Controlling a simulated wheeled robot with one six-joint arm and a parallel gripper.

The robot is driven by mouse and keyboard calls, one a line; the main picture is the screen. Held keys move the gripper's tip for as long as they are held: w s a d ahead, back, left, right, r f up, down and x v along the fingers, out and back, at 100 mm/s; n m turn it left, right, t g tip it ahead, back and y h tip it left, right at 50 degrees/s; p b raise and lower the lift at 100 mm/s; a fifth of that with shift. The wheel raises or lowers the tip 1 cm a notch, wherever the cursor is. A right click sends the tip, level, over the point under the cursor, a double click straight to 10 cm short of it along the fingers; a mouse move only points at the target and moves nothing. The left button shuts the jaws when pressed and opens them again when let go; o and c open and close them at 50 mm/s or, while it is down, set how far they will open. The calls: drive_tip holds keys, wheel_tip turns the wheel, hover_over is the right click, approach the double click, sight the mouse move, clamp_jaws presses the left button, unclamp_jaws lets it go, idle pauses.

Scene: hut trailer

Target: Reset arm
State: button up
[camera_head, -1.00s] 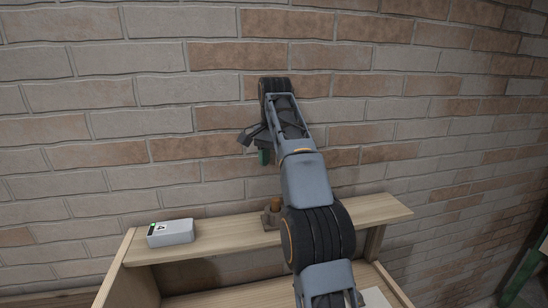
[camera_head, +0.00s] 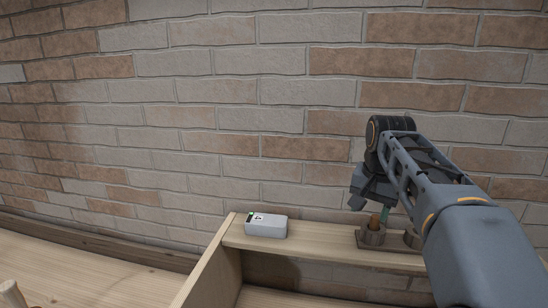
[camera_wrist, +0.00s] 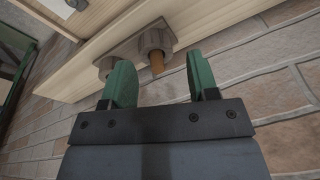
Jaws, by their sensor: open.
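My arm reaches in from the right in the head view. My gripper (camera_head: 384,211) is at its end, pointing down above the wooden shelf, just over a dark holder (camera_head: 371,238). In the wrist view my gripper (camera_wrist: 163,78) has its two green fingers spread apart with nothing between them. Beyond the fingertips is the holder with two round cups (camera_wrist: 155,40). An orange-brown peg (camera_wrist: 157,63) stands in one cup; it also shows in the head view (camera_head: 374,222). The other cup (camera_wrist: 106,67) is partly hidden behind a finger.
A small light-grey box (camera_head: 266,226) with a green and black label sits at the shelf's left end. The wooden shelf (camera_head: 315,240) runs along a brick wall (camera_head: 230,110). A lower wooden surface (camera_head: 90,270) lies at left. The air left of my arm is clear.

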drive_tip(key=s+a+f+n+t+b, duration=0.1)
drive_tip(key=s+a+f+n, duration=0.1)
drive_tip(key=s+f, duration=0.5)
drive_tip(key=s+a+f+n+t+b, duration=0.1)
drive_tip(key=s+a+f+n, duration=0.2)
drive_tip(key=s+f, duration=0.5)
wheel_tip(320, 180, down, 4)
drive_tip(key=shift+f+n+t, duration=0.1)
drive_tip(key=shift+n+t, duration=0.2)
drive_tip(key=shift+n, duration=0.3)
